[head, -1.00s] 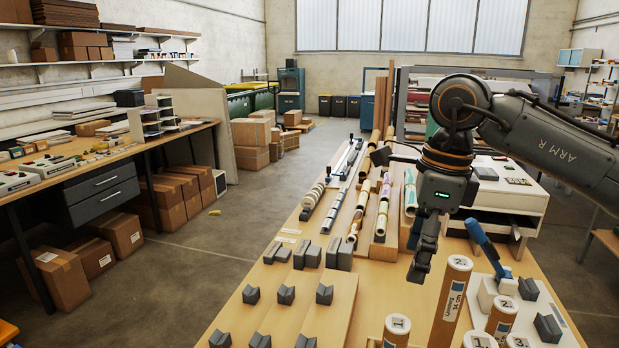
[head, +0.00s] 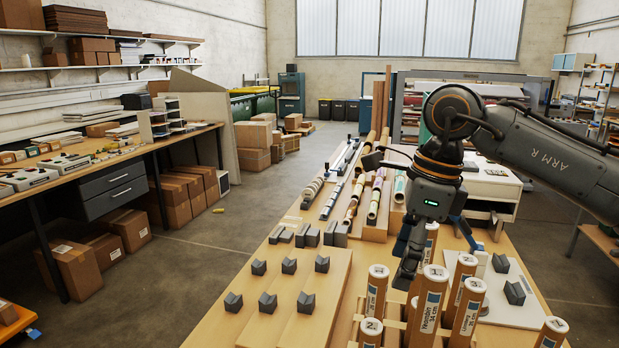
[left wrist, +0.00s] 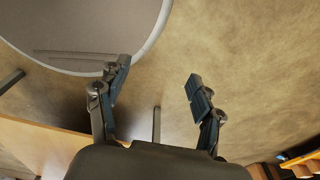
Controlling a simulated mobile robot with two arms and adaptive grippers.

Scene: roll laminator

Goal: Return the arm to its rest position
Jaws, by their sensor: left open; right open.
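My right arm comes in from the right in the head view, and its dark gripper (head: 407,268) points down over the wooden table (head: 225,318). Its fingertips are close to the tops of the cardboard tubes, such as the labelled tube (head: 432,300); I cannot tell whether they touch. Nothing shows held in it, and it is seen from the side. My left gripper is out of the head view. In the left wrist view the left gripper (left wrist: 158,82) is open and empty, its two fingers well apart above the floor.
Several cardboard tubes stand upright at the table's front. Small grey V-blocks (head: 289,265) sit on a board left of the gripper. Rolls (head: 375,198) lie farther back. A side bench (head: 140,150) stands left, with open floor (head: 195,265) between.

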